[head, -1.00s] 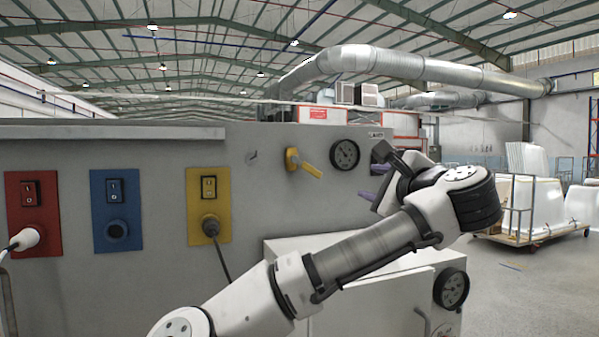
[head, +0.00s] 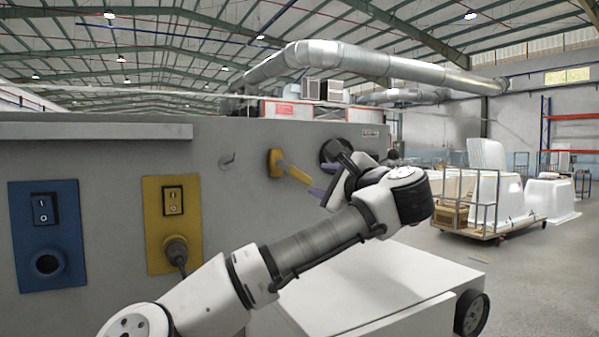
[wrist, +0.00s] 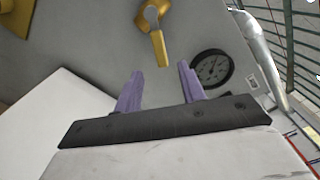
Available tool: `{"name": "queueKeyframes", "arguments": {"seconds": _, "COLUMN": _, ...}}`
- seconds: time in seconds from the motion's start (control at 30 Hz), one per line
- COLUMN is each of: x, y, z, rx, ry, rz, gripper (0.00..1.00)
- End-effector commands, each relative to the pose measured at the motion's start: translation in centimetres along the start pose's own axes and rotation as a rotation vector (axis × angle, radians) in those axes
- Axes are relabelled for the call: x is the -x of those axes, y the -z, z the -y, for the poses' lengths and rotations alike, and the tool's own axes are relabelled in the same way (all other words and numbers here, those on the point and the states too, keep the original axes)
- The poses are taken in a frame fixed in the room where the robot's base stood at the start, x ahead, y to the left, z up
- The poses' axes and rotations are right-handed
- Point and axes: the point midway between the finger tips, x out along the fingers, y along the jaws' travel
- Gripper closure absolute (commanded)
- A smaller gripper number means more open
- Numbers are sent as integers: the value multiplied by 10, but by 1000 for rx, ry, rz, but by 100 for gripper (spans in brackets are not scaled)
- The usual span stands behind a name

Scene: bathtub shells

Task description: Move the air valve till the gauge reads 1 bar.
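The air valve's yellow lever (head: 294,173) sticks out from the grey panel and slants down to the right in the head view. In the wrist view the lever (wrist: 159,46) points down toward my gripper. The round black gauge (head: 337,151) is to the right of the valve and partly covered by my arm. It shows whole in the wrist view (wrist: 212,68), but its reading is too small to tell. My gripper (wrist: 158,82) has its two purple fingers apart with nothing between them. The lever's end is beyond the fingertips, apart from them.
A blue switch plate (head: 47,235) and a yellow switch plate (head: 173,224) with a plugged cable are on the panel at left. A white cabinet (head: 385,285) stands low in front of the panel. A cart with white tub shells (head: 500,200) stands at right.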

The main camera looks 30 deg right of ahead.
Motion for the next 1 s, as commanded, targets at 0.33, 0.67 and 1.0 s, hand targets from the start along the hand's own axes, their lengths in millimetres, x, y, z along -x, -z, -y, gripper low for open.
{"name": "queueKeyframes", "arguments": {"seconds": 0.33, "x": -72, "y": -3, "z": 2, "rx": -1, "ry": -3, "rz": 1, "gripper": 60}}
{"name": "queueKeyframes", "arguments": {"seconds": 0.67, "x": -98, "y": -1, "z": 0, "rx": 0, "ry": 0, "rz": 1, "gripper": 60}}
{"name": "queueKeyframes", "arguments": {"seconds": 1.0, "x": -99, "y": 0, "z": 0, "rx": 0, "ry": 0, "rz": 0, "gripper": 73}}
